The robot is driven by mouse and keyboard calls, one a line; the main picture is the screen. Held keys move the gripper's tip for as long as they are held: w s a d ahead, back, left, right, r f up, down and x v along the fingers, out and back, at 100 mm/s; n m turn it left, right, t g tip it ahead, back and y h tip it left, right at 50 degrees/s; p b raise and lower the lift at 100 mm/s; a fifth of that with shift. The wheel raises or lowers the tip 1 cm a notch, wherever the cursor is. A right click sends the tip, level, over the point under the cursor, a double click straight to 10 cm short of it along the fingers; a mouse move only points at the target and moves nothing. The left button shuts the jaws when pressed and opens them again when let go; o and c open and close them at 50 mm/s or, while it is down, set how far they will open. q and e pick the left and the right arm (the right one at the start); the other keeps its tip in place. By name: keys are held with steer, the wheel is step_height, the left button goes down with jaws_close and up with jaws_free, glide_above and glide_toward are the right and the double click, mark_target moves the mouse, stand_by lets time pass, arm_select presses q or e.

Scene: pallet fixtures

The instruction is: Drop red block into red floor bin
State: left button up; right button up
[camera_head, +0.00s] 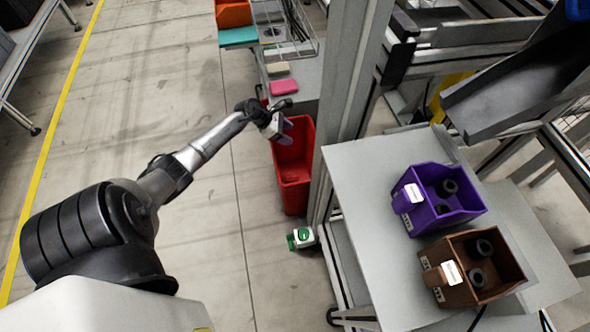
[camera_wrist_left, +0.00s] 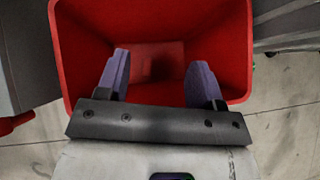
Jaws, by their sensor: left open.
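The red floor bin (camera_head: 292,190) stands on the floor beside a grey post, its open top facing up. In the left wrist view the bin (camera_wrist_left: 75,65) fills the upper middle. My left gripper (camera_head: 283,133) is over the bin's far end. Its two purple fingers (camera_wrist_left: 160,78) are wide apart, with nothing between them, and point into the bin. A dull red patch with a dark shadow shows at the bin's bottom; I cannot tell whether it is the red block or the bin floor. My right gripper is not in view.
A pinkish-red flat piece (camera_head: 284,87) and a tan one (camera_head: 278,68) lie on the bench behind the bin. A purple bin (camera_head: 462,215) and a brown bin (camera_head: 510,283) with dark round parts sit on the grey table (camera_head: 365,185).

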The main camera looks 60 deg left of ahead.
arm_select(q)
steer(key=p+v, duration=0.7)
steer(key=v, duration=0.6)
steer(key=shift+s+a+r+p, duration=0.15)
steer(key=shift+s+r+p, duration=0.05)
steer(key=shift+r+p, duration=0.15)
